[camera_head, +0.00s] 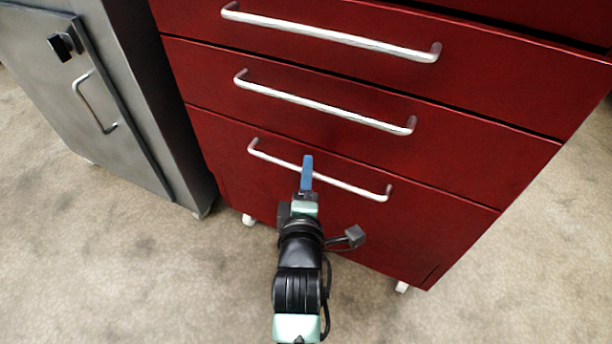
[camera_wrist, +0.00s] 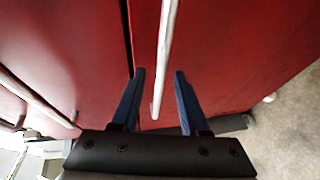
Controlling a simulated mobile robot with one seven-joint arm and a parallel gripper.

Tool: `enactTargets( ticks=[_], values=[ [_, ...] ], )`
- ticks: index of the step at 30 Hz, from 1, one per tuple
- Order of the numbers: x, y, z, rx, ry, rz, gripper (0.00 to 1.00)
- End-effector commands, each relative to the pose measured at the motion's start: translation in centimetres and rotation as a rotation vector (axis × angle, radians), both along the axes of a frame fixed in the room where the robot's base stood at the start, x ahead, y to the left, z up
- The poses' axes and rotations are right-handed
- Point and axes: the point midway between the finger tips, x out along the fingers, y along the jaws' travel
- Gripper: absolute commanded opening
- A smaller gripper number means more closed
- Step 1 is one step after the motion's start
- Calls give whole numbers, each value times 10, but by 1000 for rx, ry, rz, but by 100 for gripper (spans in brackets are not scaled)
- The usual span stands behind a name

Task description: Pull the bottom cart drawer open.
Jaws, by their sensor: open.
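The bottom cart drawer (camera_head: 430,222) is red and looks closed, flush with the cart front. Its silver bar handle (camera_head: 350,186) runs across the upper part of the drawer front. My gripper (camera_head: 307,160) is at the middle of this handle, its blue fingers pointing at the drawer. In the wrist view the handle (camera_wrist: 165,45) passes between the two blue fingers of my gripper (camera_wrist: 160,72), with space on both sides. The fingers are open and not closed on the bar. In the head view the arm and fingers hide a small part of the handle.
Two more red drawers with silver handles sit above, the middle handle (camera_head: 320,112) and an upper handle (camera_head: 330,35). A grey metal cabinet (camera_head: 150,90) stands close at the left. The cart has white casters (camera_head: 402,287). Carpet floor (camera_head: 480,310) in front is clear.

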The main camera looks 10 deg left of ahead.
Motion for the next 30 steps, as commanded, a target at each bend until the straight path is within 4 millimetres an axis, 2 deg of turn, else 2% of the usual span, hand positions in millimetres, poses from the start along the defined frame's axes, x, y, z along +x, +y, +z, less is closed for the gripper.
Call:
enactTargets(
  ticks=[2, 9, 30],
  values=[
    [0, 0, 0, 0, 0, 0, 45],
    [0, 0, 0, 0, 0, 0, 1],
    [-1, 0, 0, 0, 0, 1, 0]
  ],
)
